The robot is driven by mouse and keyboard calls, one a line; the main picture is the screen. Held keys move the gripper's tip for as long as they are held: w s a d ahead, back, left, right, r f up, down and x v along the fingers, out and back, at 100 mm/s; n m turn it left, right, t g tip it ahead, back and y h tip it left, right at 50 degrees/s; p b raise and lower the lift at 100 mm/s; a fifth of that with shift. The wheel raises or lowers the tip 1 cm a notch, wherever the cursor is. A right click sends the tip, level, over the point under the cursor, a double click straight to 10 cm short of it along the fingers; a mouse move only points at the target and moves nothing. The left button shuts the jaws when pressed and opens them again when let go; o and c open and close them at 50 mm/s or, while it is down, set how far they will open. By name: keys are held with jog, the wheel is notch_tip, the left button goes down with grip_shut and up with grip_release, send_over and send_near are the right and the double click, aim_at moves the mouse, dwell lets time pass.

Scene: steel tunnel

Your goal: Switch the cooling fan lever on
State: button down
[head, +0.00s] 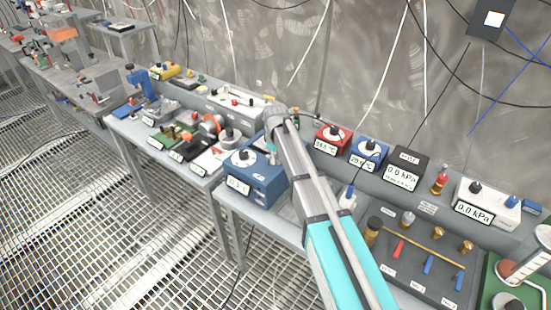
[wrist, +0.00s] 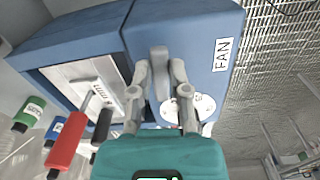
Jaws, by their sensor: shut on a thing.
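The fan unit is a blue box with a white FAN label in the wrist view (wrist: 205,25). A grey lever (wrist: 158,62) stands on its face. My gripper (wrist: 159,72) has one finger on each side of the lever and is shut on it. A round white plate (wrist: 174,108) lies just below the lever, partly hidden by a finger. In the head view a blue box (head: 255,187) with a dial and a display stands on the bench under the end of my arm. My fingers and the lever are hard to make out there.
A red handle (wrist: 67,140) and a black handle (wrist: 101,126) stick out beside the blue box in the wrist view. On the bench a red box (head: 332,139), a smaller blue box (head: 369,153) and a valve panel (head: 420,270) stand right of my arm. A grated floor lies in front.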

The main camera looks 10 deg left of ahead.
dwell(0.3)
jog(key=shift+w+d+n, duration=0.1)
jog(key=shift+w+n, duration=0.1)
jog(key=shift+n, duration=0.6)
jog(key=c, duration=0.6)
grip_release()
jog(key=shift+s+m, duration=0.1)
jog(key=shift+m, duration=0.3)
